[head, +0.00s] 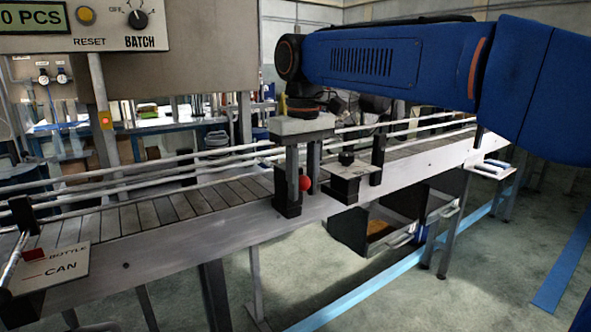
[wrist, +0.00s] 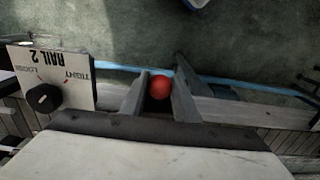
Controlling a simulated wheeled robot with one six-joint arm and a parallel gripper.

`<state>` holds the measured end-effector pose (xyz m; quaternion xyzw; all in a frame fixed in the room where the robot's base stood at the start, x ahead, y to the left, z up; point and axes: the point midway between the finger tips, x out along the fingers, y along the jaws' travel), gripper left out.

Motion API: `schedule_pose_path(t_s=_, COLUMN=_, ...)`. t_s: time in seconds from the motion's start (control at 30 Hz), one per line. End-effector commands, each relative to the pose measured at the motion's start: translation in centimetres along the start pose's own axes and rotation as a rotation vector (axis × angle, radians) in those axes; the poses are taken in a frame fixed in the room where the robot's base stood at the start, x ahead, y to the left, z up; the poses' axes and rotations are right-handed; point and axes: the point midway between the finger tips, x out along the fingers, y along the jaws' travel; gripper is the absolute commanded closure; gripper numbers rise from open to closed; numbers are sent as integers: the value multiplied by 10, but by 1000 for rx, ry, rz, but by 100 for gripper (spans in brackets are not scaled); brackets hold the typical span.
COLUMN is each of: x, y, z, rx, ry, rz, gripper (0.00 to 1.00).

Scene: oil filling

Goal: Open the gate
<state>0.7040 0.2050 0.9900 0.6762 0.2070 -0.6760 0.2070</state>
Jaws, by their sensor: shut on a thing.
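A red ball knob (head: 305,184) shows at the front side rail of the conveyor in the head view. My gripper (head: 299,190) reaches down over it from above, with its fingers around the knob. In the wrist view the red knob (wrist: 160,87) sits between the two dark fingers of my gripper (wrist: 160,92), which is shut on it. The part below the knob is hidden by the fingers, and I cannot make out the gate itself or whether it is open.
The slatted conveyor (head: 140,214) with long guide rails runs across the view. A RAIL 2 dial plate (wrist: 75,76) stands close beside my gripper. A BOTTLE/CAN plate (head: 60,268) is at the lower left. Bins (head: 375,228) sit beneath the conveyor; the floor in front is clear.

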Motion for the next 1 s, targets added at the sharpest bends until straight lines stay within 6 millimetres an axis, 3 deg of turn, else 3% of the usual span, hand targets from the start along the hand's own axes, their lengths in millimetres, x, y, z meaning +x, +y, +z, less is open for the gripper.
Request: schedule_pose_path(t_s=1.0, x=0, y=0, z=50, rx=0, ry=0, rz=0, gripper=90)
